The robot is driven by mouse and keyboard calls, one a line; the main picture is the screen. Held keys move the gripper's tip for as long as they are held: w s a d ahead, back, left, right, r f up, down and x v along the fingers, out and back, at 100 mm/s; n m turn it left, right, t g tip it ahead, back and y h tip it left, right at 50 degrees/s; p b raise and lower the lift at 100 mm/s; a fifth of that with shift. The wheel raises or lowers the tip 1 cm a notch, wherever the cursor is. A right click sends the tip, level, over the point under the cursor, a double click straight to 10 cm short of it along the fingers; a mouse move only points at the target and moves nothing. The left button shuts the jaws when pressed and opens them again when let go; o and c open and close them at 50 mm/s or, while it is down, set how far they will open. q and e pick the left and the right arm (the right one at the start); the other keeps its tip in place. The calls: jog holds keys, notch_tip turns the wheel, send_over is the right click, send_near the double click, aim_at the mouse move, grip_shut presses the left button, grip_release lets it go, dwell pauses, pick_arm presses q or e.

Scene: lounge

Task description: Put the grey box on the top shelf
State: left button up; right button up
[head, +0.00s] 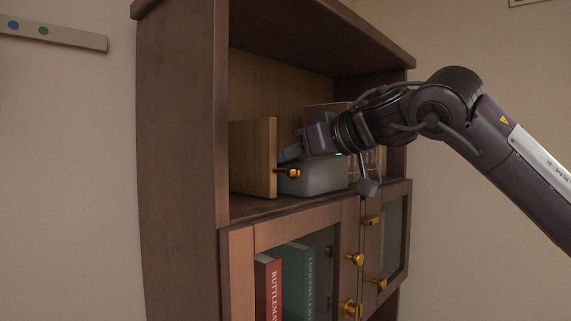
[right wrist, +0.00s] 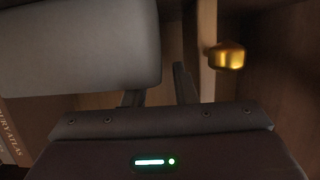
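The grey box (head: 322,177) sits on the open upper shelf (head: 250,209) of a dark wooden cabinet, right of a wooden panel. My right gripper (head: 289,154) reaches in from the right, just above and behind the box. In the right wrist view, the grey box (right wrist: 85,45) fills the upper left, and the two fingers of my right gripper (right wrist: 158,92) show apart, with a gap between them. The box hides part of the left finger. I cannot tell whether a finger touches the box. My left gripper is not in view.
The wooden panel (head: 252,157) with a gold knob (head: 293,173) stands at the shelf's left. Books (head: 380,161) stand behind my right arm. Below are glazed doors with gold knobs (head: 355,259) and books (head: 296,283) inside. The shelf's upper space is clear.

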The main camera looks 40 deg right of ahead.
jog(key=b+v, duration=0.3)
jog(key=v, duration=0.7)
dwell(0.3)
